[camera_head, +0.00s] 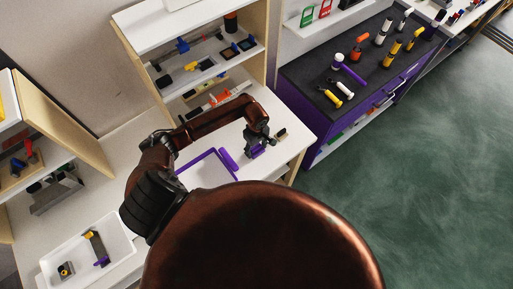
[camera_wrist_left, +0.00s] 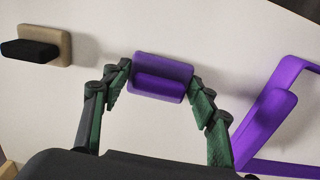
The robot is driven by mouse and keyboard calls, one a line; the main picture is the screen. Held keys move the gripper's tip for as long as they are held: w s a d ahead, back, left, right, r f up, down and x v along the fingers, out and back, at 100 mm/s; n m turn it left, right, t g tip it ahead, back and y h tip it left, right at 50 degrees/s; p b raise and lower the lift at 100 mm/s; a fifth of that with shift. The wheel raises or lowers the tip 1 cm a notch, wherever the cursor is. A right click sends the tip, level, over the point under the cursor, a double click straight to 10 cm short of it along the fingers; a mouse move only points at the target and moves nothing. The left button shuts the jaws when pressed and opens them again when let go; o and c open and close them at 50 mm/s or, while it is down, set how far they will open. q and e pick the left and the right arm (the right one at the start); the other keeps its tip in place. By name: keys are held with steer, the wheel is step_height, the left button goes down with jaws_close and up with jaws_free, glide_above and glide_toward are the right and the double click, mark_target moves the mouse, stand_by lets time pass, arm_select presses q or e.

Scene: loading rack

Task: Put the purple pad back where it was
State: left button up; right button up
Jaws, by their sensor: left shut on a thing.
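The purple pad (camera_wrist_left: 161,77) is a rounded block with a raised ridge, between the fingertips of my left gripper (camera_wrist_left: 159,80) in the left wrist view. The fingers touch it at both short ends. In the head view my left gripper (camera_head: 258,140) points down at the white table, with the pad (camera_head: 256,152) below it. I cannot tell whether the pad touches the table. A purple frame with a thick rounded bar (camera_wrist_left: 266,128) lies to the right of the pad in the wrist view. In the head view this frame (camera_head: 184,172) is left of the gripper. My right gripper is not in view.
A beige block with a black grip (camera_wrist_left: 38,46) stands near the pad on the white table (camera_head: 110,165). A shelf unit (camera_head: 262,50) with tools rises behind. A white tray (camera_head: 128,240) sits at the lower left. A purple cabinet (camera_head: 310,130) stands beyond the table's right edge.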

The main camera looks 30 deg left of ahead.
mark_target(256, 148)
arm_select(q)
steer(key=shift+f, duration=0.2)
steer(key=o, duration=1.1)
steer(key=shift+r, duration=0.1)
steer(key=shift+r, duration=0.1)
steer(key=shift+r, duration=0.25)
step_height(256, 148, up, 12)
steer(key=b, duration=0.3)
steer(key=shift+f, duration=0.2)
